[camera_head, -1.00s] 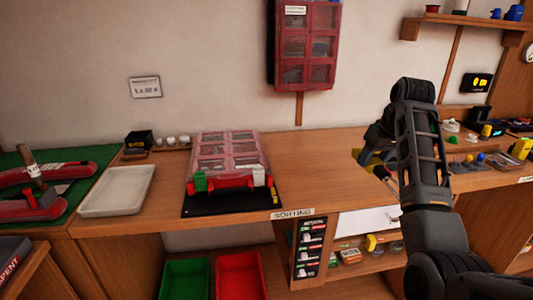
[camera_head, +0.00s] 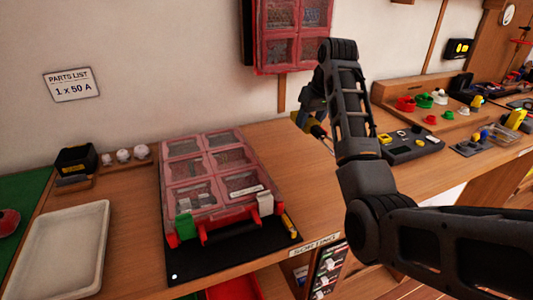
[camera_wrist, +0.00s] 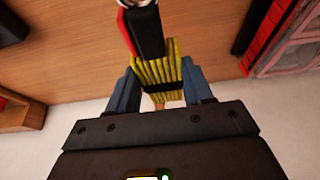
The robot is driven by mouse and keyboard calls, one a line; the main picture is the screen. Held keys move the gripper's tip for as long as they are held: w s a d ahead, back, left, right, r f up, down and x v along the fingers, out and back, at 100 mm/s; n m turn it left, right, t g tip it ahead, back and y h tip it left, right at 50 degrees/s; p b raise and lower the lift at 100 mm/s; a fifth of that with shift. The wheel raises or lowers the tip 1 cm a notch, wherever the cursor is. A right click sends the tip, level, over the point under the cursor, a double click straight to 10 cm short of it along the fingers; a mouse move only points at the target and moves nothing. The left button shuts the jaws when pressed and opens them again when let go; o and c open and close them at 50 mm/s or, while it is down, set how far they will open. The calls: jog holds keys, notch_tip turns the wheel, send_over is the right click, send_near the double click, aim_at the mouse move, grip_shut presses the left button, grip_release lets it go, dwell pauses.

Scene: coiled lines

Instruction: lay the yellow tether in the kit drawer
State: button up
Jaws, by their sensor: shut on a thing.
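The yellow tether (camera_wrist: 157,72) is a ribbed yellow bundle with a black band, between the two blue-grey fingers of my gripper (camera_wrist: 160,85) in the wrist view. My gripper is shut on it. A black and red piece (camera_wrist: 143,28) lies in line with its far end; I cannot tell if it belongs to the tether. In the head view the tether (camera_head: 317,130) shows as a small yellow patch at my gripper (camera_head: 308,118), raised over the bench right of the red case. My arm hides part of it. I cannot make out the kit drawer in the current views.
A red clear-lidded case (camera_head: 205,185) stands on a black mat (camera_head: 225,255) on the bench. A pale tray (camera_head: 62,250) lies at left. A dark device (camera_head: 410,145) and a wooden stand (camera_head: 425,108) with coloured parts are right of my arm. A red cabinet (camera_head: 290,35) hangs above.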

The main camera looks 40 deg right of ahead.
jog(key=w+a+f, duration=0.1)
jog(key=a+f, duration=0.1)
jog(key=w+a+f+p, duration=0.1)
jog(key=w+a+f, duration=0.1)
jog(key=a, duration=0.1)
jog(key=w+a+f, duration=0.1)
jog(key=w+a, duration=0.1)
jog(key=a, duration=0.1)
jog(key=shift+a+f, duration=0.2)
jog(key=shift+f, duration=0.2)
jog(key=shift+f+p, duration=0.55)
jog(key=shift+f, duration=1.65)
jog(key=o, duration=1.3)
